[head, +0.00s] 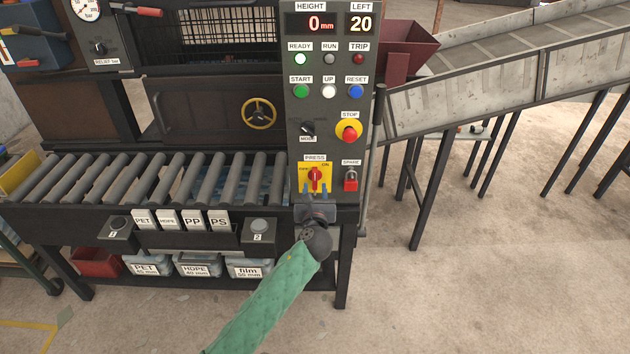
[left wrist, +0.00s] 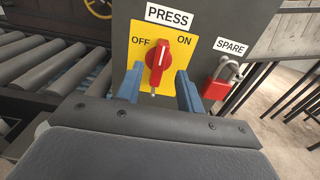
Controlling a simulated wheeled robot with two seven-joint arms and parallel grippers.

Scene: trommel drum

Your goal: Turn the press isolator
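The press isolator is a red rotary knob (head: 315,179) on a yellow plate (left wrist: 183,51) under the PRESS label. The plate reads OFF at upper left and ON at upper right. In the left wrist view the knob (left wrist: 158,62) stands nearly upright, its white line pointing up and slightly right, between the two words. My left gripper (head: 320,190) is in front of the plate. Its blue fingers (left wrist: 159,88) are apart, one on each side of the knob's lower part. I see gaps between fingers and knob; contact cannot be told. My right gripper is not in view.
A red padlock (head: 350,182) hangs under the SPARE label, right of the isolator. The STOP button (head: 349,131) and MODE knob (head: 307,129) are above. A roller conveyor (head: 170,180) lies left. Open floor (head: 480,290) is at the right.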

